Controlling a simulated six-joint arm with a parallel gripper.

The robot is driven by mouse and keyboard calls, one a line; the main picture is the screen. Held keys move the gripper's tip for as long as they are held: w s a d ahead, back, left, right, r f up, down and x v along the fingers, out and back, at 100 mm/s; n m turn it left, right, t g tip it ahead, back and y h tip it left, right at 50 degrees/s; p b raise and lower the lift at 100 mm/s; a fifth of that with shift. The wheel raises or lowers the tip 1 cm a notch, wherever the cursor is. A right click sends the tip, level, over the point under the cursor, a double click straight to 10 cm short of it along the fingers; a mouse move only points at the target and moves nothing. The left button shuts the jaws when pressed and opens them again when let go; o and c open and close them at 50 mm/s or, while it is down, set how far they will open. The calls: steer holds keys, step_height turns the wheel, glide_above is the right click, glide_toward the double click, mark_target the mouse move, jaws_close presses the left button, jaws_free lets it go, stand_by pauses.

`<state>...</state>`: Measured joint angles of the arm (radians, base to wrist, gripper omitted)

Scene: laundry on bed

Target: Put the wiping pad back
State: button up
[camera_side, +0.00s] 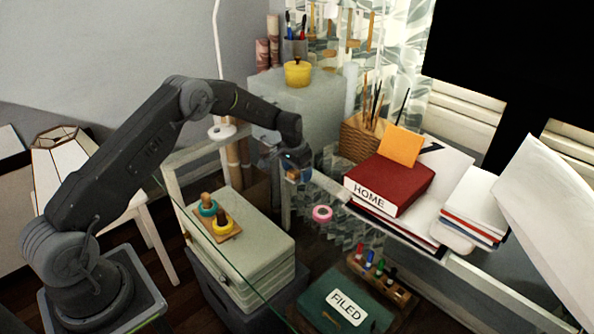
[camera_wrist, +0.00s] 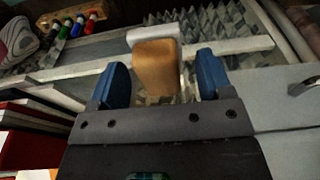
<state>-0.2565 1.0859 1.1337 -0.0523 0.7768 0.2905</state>
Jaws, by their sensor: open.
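What looks like the wiping pad, a tan block (camera_wrist: 157,72) with a white strip along its far end, shows in the wrist view. It lies between the two blue fingers of my gripper (camera_wrist: 162,62), with a visible gap on each side. My gripper is open. In the side view, my gripper (camera_side: 298,174) points down over the glass tabletop, left of the red HOME book. A small tan patch shows at the fingers there, too small to make out clearly. What the pad rests on is hidden from me.
A pink tape roll (camera_side: 322,213) lies just below my gripper. The red HOME book (camera_side: 390,182) bears an orange card (camera_side: 400,146). A marker rack (camera_side: 378,280) and green FILED box (camera_side: 345,305) sit lower right. A drawer box (camera_side: 240,250) carries a small wooden tray.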

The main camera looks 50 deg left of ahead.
mark_target(293, 171)
step_height(293, 171, up, 12)
steer(key=s, duration=0.2)
steer(key=s+d+r+t, duration=0.1)
steer(key=s+d+r, duration=0.4)
steer(key=s+r, duration=0.35)
steer(key=s+d+r+t, duration=0.1)
steer(key=s+d+r, duration=0.3)
steer(key=s+r, duration=0.4)
steer(key=s+d+t, duration=0.1)
steer(key=s+d, duration=0.1)
steer(key=s, duration=0.8)
steer(key=s+d, duration=0.3)
steer(key=s, duration=0.7)
steer(key=shift+d+t, duration=0.35)
steer(key=shift+t, duration=0.05)
steer(key=shift+r, duration=0.1)
